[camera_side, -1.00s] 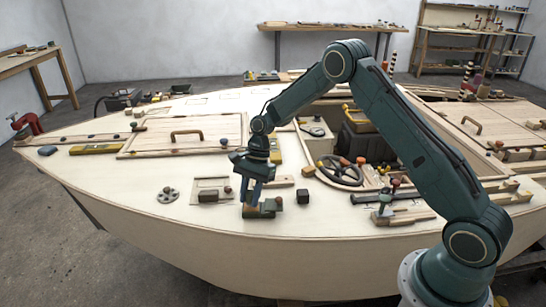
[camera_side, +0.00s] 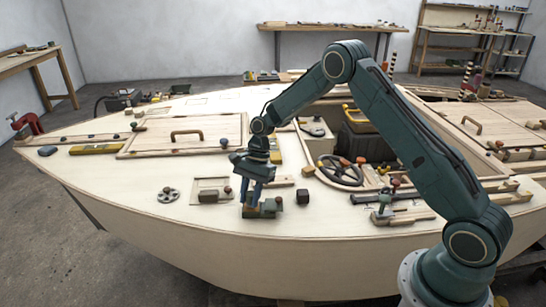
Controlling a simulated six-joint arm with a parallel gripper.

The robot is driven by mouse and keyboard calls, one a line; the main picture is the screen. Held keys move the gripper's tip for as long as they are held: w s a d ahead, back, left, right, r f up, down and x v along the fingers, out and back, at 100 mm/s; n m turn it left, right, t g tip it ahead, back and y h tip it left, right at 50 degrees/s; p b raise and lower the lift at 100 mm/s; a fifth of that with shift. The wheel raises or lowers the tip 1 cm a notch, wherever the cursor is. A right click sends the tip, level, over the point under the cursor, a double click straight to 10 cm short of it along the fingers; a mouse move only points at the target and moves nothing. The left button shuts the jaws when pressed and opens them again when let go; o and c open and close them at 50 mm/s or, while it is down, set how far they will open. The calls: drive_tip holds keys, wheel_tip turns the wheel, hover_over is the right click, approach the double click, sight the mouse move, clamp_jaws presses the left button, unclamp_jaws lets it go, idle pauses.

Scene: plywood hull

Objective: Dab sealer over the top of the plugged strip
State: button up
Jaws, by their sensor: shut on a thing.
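My gripper (camera_side: 252,204) points down at the near edge of the pale plywood deck (camera_side: 330,219). It is shut on a small dark green piece (camera_side: 264,209), low at the deck surface. An orange-brown bit shows at the right end of this piece. I cannot tell whether it touches the deck or is held just above it. The fingers hide part of it. I cannot make out the plugged strip or any sealer for certain. A short wooden strip (camera_side: 281,181) lies on the deck just behind and to the right of my gripper.
A black block (camera_side: 303,196) stands right of my gripper. A wooden plate with a dark block (camera_side: 209,195) and a grey disc with holes (camera_side: 168,195) lie left. A steering wheel (camera_side: 341,171) and an open cockpit are behind right. Bare deck lies in front of the disc.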

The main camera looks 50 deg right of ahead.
sight(250, 194)
drive_tip(key=shift+f, duration=0.55)
idle(1.5)
drive_tip(key=shift+r, duration=0.1)
drive_tip(key=shift+r, duration=3.55)
drive_tip(key=shift+f, duration=0.1)
drive_tip(key=n, duration=0.1)
drive_tip(key=s+f+n+g, duration=0.1)
drive_tip(key=s+n, duration=0.1)
drive_tip(key=n, duration=0.1)
drive_tip(key=shift+s+a+f+g+h, duration=0.2)
drive_tip(key=shift+s+g+h, duration=0.05)
drive_tip(key=shift+g+h, duration=0.05)
drive_tip(key=s+f+n+g+h, duration=0.1)
drive_tip(key=s+n+h, duration=0.3)
drive_tip(key=s+n, duration=0.4)
drive_tip(key=shift+f+n+g, duration=0.2)
drive_tip(key=shift+n+g, duration=0.4)
drive_tip(key=shift+n, duration=1.4)
drive_tip(key=shift+s+d, duration=0.1)
